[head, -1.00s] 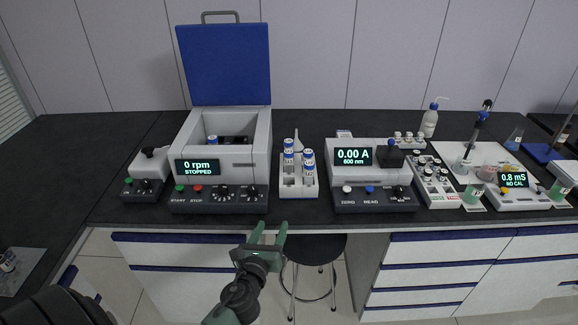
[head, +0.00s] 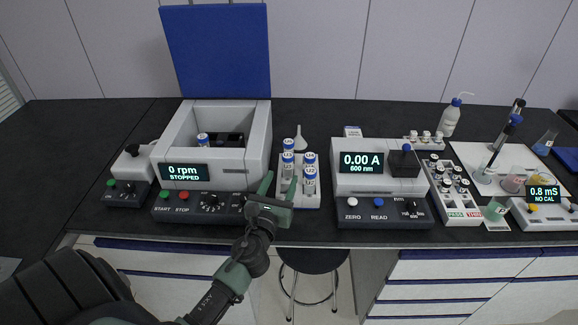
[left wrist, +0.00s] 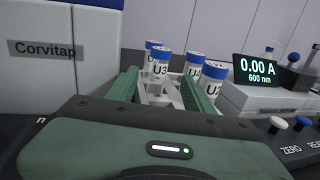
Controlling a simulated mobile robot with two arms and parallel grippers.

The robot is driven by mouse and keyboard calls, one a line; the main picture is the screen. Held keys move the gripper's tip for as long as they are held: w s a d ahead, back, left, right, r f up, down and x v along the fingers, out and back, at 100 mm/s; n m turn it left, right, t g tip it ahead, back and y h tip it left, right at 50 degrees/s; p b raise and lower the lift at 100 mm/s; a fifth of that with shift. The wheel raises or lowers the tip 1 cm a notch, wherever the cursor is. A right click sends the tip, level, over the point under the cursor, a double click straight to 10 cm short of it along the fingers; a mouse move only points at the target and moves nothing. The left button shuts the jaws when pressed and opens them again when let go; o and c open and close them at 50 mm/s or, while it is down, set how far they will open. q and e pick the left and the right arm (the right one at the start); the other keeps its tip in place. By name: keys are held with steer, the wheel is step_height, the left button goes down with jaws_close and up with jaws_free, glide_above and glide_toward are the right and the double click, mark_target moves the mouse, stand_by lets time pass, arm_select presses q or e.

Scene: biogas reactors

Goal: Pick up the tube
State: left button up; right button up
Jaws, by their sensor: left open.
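Several white tubes with blue caps stand upright in a white rack (head: 314,203) between two instruments. Front tubes are a left one (head: 288,168) and a right one (head: 309,182). Another tube (head: 202,140) shows inside the open centrifuge (head: 258,135). My left gripper (head: 279,184) is open and empty at the rack's front left. In the left wrist view, a tube marked U3 (left wrist: 159,69) appears between the green fingers, farther ahead. A second tube (left wrist: 212,80) appears beyond the right finger. My right gripper is out of view.
The centrifuge's blue lid (head: 215,50) stands raised. A photometer (head: 365,180) is close on the rack's right. A white funnel (head: 299,138) stands behind the tubes. A vial rack (head: 452,190) and a wash bottle (head: 449,118) are farther right. A stool (head: 313,262) stands below the bench edge.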

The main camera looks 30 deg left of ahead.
mark_target(286, 167)
arm_select(q)
steer(key=shift+x, duration=1.05)
steer(key=x, duration=0.2)
steer(key=shift+w+a+f, duration=0.2)
steer(key=shift+w, duration=0.05)
steer(key=shift+w+a, duration=0.1)
steer(key=shift+w, duration=0.25)
steer(key=shift+w+f, duration=0.1)
steer(key=shift+w, duration=0.05)
steer(key=c, duration=1)
jaws_close()
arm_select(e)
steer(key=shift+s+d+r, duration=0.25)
